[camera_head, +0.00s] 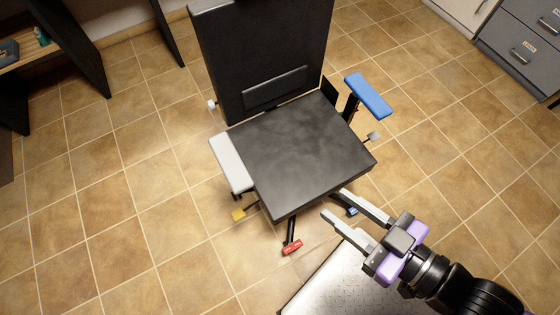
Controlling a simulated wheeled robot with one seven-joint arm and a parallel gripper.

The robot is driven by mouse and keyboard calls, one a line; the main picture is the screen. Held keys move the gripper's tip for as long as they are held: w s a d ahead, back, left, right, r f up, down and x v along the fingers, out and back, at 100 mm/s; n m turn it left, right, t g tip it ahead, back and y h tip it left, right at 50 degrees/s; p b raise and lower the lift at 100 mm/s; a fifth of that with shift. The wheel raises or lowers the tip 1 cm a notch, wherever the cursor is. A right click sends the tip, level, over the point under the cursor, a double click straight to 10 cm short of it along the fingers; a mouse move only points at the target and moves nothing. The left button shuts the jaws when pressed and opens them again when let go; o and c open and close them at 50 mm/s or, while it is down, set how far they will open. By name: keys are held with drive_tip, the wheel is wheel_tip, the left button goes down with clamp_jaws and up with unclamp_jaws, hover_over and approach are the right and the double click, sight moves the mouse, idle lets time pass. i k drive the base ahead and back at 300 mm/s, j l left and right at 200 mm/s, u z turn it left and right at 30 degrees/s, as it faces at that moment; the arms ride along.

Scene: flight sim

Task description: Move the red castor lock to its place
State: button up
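The red castor lock (292,247) is a small red pedal with pale marking, low at the front of the black chair (300,150), at the end of a short dark leg. My gripper (332,203) is to the right of and above it in the picture, with its two long pale fingers pointing up-left towards the seat's front edge. The gripper does not appear to touch the red lock. The chair's underside is hidden by the seat.
A yellow pedal (238,214) and a blue pedal (352,211) also show low on the chair. It has a white armrest (232,162) and a blue armrest (369,95). Grey drawers (522,50) stand at upper right, a dark desk (62,50) at upper left. Tiled floor is open on the left.

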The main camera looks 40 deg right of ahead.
sight(293, 246)
drive_tip(key=u, duration=1.2)
drive_tip(key=k+l+u, duration=0.25)
drive_tip(key=k+l, duration=1.6)
drive_tip(key=k, duration=0.2)
drive_tip(key=i+u, duration=0.1)
drive_tip(key=u, duration=0.55)
drive_tip(key=i, duration=3.5)
drive_tip(key=j+u, duration=0.05)
drive_tip(key=j, duration=0.1)
